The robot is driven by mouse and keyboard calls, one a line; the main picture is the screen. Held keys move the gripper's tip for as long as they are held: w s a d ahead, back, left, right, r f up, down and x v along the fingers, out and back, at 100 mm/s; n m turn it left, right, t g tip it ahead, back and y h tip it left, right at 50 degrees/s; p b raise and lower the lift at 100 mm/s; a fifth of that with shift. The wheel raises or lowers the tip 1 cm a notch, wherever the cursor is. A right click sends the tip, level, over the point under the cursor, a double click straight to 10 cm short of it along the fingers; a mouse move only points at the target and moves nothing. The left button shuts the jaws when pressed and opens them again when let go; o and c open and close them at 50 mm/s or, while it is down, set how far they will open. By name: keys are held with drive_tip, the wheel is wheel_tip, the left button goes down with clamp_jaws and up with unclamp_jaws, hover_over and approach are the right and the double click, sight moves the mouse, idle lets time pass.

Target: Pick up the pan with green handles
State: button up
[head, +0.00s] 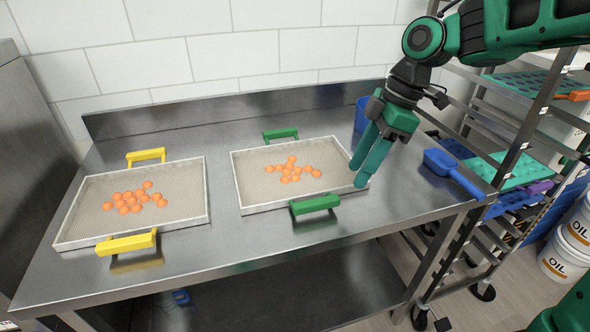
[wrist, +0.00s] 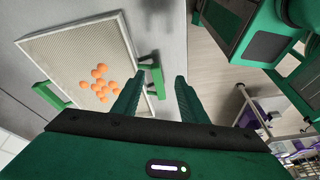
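The pan with green handles (head: 246,190) lies flat on the steel table, with several orange balls (head: 291,170) in it. Its near green handle (head: 315,204) is at the front edge and its far green handle (head: 281,134) at the back. My gripper (head: 364,172) hangs over the pan's right end, fingers pointing down. In the wrist view the two fingers (wrist: 157,92) are apart with nothing between them. The near green handle (wrist: 151,76) shows just beyond the left finger. The pan (wrist: 55,50) fills the left of that view.
A pan with yellow handles (head: 82,236) holding orange balls sits at the left. A blue scoop (head: 452,172) and a blue cup (head: 362,115) are on the table's right. A rack (head: 520,125) with trays stands right of the table. Oil buckets (head: 566,245) are at far right.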

sight(317, 200)
drive_tip(key=a+n, duration=0.1)
drive_tip(key=a, duration=0.1)
drive_tip(key=a+n, duration=0.2)
drive_tip(key=a, duration=0.1)
drive_tip(key=shift+w+a+n+g+y, duration=0.1)
drive_tip(key=shift+a+n+g+y, duration=0.05)
drive_tip(key=shift+n+g+y, duration=0.2)
drive_tip(key=x, duration=0.3)
drive_tip(key=shift+a+f, duration=0.1)
drive_tip(key=shift+f, duration=0.2)
drive_tip(key=shift+x, duration=3.25)
clamp_jaws()
